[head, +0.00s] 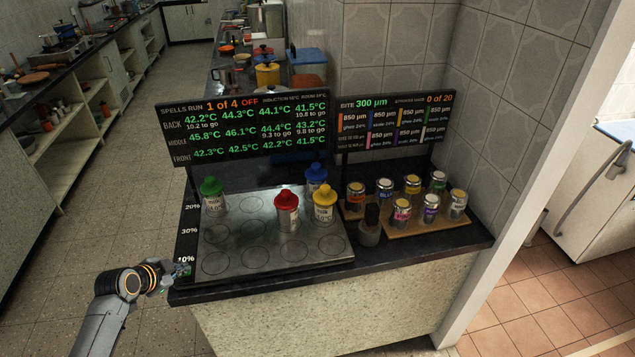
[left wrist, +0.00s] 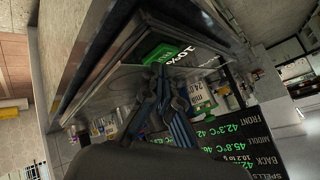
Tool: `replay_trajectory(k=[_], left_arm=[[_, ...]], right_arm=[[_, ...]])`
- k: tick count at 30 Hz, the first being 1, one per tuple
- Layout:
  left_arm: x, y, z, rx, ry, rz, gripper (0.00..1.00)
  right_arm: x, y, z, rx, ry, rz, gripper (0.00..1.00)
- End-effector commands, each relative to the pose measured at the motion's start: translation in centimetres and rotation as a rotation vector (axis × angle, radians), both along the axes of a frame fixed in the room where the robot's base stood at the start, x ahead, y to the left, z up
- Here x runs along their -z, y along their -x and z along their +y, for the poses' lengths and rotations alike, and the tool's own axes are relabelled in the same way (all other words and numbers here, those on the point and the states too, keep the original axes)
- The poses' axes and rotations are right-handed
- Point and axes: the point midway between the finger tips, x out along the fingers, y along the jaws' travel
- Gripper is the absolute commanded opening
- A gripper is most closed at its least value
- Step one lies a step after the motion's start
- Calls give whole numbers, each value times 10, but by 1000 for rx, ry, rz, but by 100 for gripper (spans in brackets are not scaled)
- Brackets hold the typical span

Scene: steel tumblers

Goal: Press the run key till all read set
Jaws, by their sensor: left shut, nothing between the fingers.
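My left gripper (head: 168,280) is shut and empty at the front left corner of the dark counter, beside the "10%" label (head: 185,260). In the left wrist view its closed fingers (left wrist: 163,82) are close to a green patch (left wrist: 161,53) by that label; I cannot tell whether they touch it or whether it is the run key. The left display (head: 243,128) reads "SPELLS RUN 1 of 4 OFF" above rows of green temperatures. Tumblers with green (head: 212,197), red (head: 287,212), blue (head: 316,178) and yellow (head: 323,205) lids stand on the steel plate (head: 240,262). My right gripper is not in view.
A second display (head: 395,127) reads "BITE 300 µm" and "0 of 20". Several labelled cans stand on a wooden board (head: 425,229) at the right. A dark upright object (head: 369,232) stands between plate and board. The floor left of the counter is clear.

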Motion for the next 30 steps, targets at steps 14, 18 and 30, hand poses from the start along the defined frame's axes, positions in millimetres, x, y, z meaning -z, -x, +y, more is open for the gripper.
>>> replay_trajectory(k=[14, 18, 30], left_arm=[[0, 0, 0, 0, 0, 0, 0], [3, 0, 0, 1, -1, 0, 0], [10, 1, 0, 1, 0, 2, 0]], right_arm=[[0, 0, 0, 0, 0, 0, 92], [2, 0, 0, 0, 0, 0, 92], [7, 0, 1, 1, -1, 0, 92]])
